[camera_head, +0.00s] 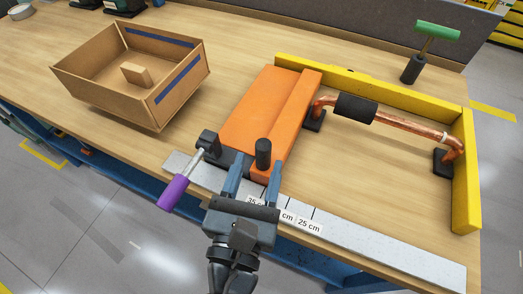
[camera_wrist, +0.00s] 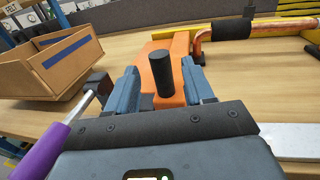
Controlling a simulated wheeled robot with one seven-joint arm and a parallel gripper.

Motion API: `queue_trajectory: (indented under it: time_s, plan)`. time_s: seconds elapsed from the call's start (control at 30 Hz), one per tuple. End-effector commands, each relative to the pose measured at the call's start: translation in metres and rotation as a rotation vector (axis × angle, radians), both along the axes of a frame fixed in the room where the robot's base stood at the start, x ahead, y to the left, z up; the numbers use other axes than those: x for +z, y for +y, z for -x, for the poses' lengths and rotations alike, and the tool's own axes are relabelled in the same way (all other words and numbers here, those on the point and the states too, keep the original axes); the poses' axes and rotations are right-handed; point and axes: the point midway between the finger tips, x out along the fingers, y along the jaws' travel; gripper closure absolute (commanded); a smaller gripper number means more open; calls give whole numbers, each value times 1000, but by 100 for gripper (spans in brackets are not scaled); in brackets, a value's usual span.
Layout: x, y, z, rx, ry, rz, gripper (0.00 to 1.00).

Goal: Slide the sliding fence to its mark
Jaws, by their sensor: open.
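The sliding fence (camera_head: 262,105) is an orange block with a raised right edge, lying on the bench in the head view. It carries an upright black knob (camera_head: 263,153) at its near end. My gripper (camera_head: 253,178) is open, with its blue fingers on either side of the knob. In the wrist view the knob (camera_wrist: 163,75) stands between the fingers, with no clear grip on it. A pale scale strip (camera_head: 390,262) runs along the bench's front edge, with black lines and a "25 cm" label. Other labels are partly hidden by my gripper. A purple-handled lever (camera_head: 175,193) sits at the fence's near left.
A yellow L-shaped stop (camera_head: 400,97) borders the back and right. A bent copper pipe (camera_head: 395,122) with a black sleeve lies inside it, its left end close to the fence. An open cardboard box (camera_head: 90,90) stands left. A green-handled tool (camera_head: 437,32) stands behind.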

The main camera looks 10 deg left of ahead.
Motion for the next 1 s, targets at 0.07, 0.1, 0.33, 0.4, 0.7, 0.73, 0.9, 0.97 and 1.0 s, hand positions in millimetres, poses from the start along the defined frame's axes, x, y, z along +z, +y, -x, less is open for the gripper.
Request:
queue_trajectory:
  time_s: [0.07,0.1,0.33,0.4,0.7,0.73,0.9,0.97,1.0]
  plan:
    - [-1,1,12,1,-1,0,48]
    - [0,2,16,0,-1,0,48]
    - [0,3,28,-1,-1,0,48]
    - [0,3,28,0,-1,0,48]
    - [0,3,28,0,-1,0,48]
    - [0,3,28,0,-1,0,48]
    - [-1,2,27,14,5,-10,48]
    - [-5,0,25,43,15,-32,48]
    - [-8,-1,24,74,28,-59,48]
